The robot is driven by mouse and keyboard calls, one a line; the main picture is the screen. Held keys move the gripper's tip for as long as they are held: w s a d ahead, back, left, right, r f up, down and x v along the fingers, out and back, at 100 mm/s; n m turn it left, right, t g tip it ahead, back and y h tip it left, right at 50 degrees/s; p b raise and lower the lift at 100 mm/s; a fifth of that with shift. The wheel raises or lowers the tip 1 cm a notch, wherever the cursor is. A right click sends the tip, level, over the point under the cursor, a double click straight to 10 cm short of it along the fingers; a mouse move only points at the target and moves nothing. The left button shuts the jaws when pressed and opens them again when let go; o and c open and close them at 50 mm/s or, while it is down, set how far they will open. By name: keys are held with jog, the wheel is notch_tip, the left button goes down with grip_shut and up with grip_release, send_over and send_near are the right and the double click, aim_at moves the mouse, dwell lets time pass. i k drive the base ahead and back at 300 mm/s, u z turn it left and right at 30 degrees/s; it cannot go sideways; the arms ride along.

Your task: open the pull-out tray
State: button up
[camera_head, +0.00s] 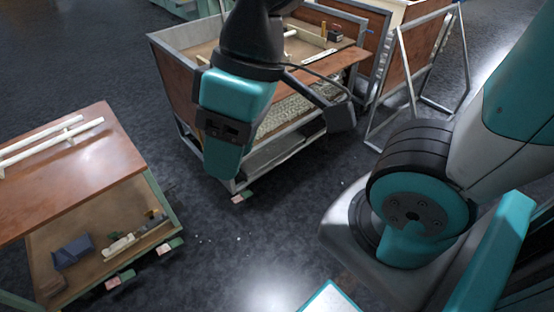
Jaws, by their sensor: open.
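A grey-framed cart (172,84) with brown side panels stands at the top middle. A brown board (345,66) sticks out at its right, and a speckled tray-like surface (287,113) lies under it. A lower grey shelf (275,154) is below that. I cannot tell for sure which of these is the pull-out tray. My gripper hides part of the cart's front.
A brown-topped bench (75,175) at the left carries white tubes (50,140). A dark blue bin (73,252) and small parts lie on its lower shelf. A grey metal frame (412,78) stands right of the cart. Dark floor between bench and cart is mostly clear.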

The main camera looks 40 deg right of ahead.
aim_at(261, 159)
jog(key=k, duration=1.25)
jog(key=z, duration=0.85)
jog(key=i, duration=0.6)
jog(key=z, duration=0.6)
jog(key=i, duration=0.8)
jog(key=u, duration=0.8)
jog(key=i, duration=0.5)
jog(key=u, duration=0.6)
